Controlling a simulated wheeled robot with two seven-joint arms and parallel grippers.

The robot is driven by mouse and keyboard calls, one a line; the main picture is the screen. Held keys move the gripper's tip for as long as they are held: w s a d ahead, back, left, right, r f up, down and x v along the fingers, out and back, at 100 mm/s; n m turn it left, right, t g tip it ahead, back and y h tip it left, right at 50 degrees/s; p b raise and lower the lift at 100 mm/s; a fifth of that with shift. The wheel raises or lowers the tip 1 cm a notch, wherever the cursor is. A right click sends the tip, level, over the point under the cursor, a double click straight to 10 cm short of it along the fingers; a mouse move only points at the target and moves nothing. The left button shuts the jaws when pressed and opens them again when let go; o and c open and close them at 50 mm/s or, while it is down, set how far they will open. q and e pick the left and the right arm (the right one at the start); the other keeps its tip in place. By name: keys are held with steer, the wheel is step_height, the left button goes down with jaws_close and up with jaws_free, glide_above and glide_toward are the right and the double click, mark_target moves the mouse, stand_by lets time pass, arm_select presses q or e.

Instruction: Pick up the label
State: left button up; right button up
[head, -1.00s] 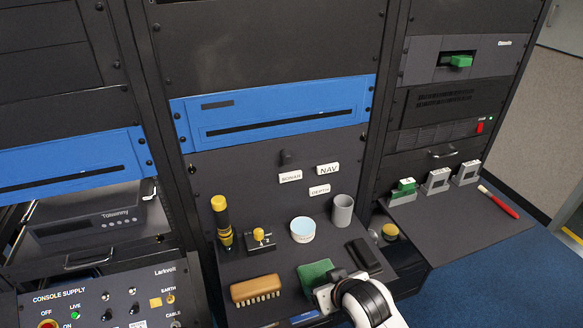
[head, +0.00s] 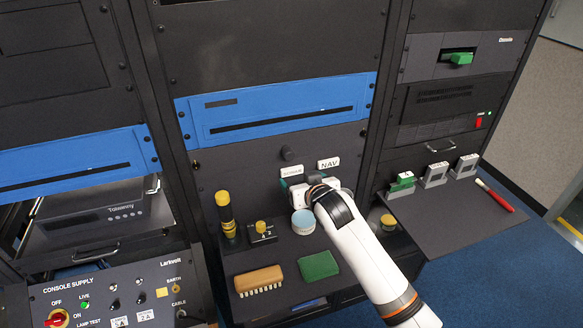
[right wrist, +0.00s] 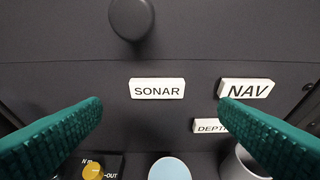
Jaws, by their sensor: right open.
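Three white labels with black lettering sit on the dark upright panel. The SONAR label (head: 292,171) is partly covered by my gripper in the head view; in the right wrist view it shows whole (right wrist: 157,91). The DEPTH label (right wrist: 210,126) is lower, partly hidden by the right finger, and hidden in the head view. My right gripper (head: 298,188) is open and empty before the panel, its green fingers on either side of the SONAR label in the picture.
A dark knob (head: 287,153) sticks out above the labels. On the shelf below are a yellow-black torch (head: 226,213), a yellow-knobbed block (head: 262,232), a pale blue-topped round tub (head: 303,222), a brush (head: 258,278) and a green pad (head: 318,265). A grey cup (right wrist: 240,166) stands below DEPTH.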

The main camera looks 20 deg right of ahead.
mark_target(293, 171)
steer(key=p+x, duration=0.1)
steer(key=x, duration=0.1)
steer(key=p+x, duration=0.1)
steer(key=x, duration=0.1)
steer(key=shift+w+a+r+p, duration=0.1)
steer(key=shift+w+a+p, duration=0.15)
steer(key=shift+w, duration=0.2)
steer(key=shift+w+f, duration=0.2)
steer(key=shift+w, duration=0.15)
steer(key=c, duration=1)
